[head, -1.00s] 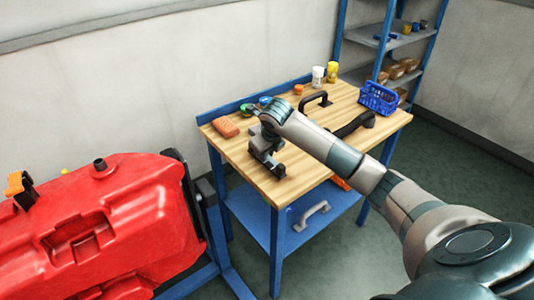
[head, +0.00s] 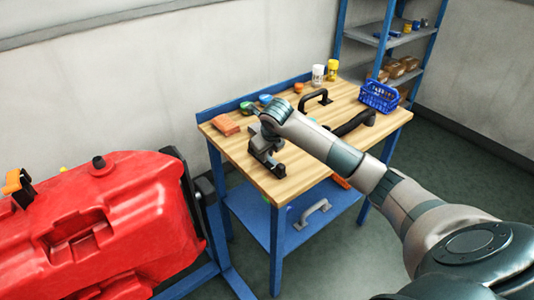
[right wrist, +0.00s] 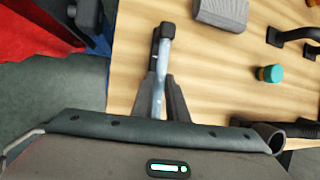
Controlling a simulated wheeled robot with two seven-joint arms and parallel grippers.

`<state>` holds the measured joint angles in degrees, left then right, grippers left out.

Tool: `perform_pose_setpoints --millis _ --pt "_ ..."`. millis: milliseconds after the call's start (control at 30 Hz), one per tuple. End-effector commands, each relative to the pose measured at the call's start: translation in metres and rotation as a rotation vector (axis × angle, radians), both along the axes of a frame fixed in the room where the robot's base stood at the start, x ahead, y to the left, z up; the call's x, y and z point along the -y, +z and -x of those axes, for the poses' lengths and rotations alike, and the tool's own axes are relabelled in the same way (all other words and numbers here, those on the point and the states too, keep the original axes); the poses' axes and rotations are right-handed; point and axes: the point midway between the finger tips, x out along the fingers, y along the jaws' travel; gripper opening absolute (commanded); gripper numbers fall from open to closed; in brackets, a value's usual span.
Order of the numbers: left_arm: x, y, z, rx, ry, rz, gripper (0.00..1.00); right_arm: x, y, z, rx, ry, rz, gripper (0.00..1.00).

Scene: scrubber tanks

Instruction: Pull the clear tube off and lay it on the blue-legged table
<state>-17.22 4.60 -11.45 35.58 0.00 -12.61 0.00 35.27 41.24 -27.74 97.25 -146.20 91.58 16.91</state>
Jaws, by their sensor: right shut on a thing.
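The blue-legged table (head: 298,180) has a wooden top and stands in the middle of the head view. My right gripper (head: 266,155) is over the table's front left part, at or just above the top. In the right wrist view, my right gripper (right wrist: 166,85) is shut on the clear tube (right wrist: 160,72), a pale bluish piece with a dark end, lying lengthwise between the dark fingers. I cannot tell whether the tube touches the wood. In the head view the tube is hidden by the gripper. My left gripper is not in view.
A red tank (head: 110,225) stands left of the table. On the table are an orange-red block (head: 225,125), black handles (head: 316,100), a blue basket (head: 379,96) and several small caps and jars. Blue shelving stands behind.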

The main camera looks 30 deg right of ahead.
Motion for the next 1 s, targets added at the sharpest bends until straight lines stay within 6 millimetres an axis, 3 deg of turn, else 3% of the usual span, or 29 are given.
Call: perform_pose_setpoints --millis 867,900,1000 --pt "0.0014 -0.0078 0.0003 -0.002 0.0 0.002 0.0 -0.0001 -0.0032 0.0001 -0.001 0.0 0.0 0.0" --pt "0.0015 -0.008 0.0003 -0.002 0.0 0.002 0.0 0.0 -0.0034 0.0001 -0.001 0.0 0.0 0.18" --pt "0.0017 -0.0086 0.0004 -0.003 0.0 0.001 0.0 0.0 -0.0039 0.0001 -0.001 0.0 0.0 0.35"
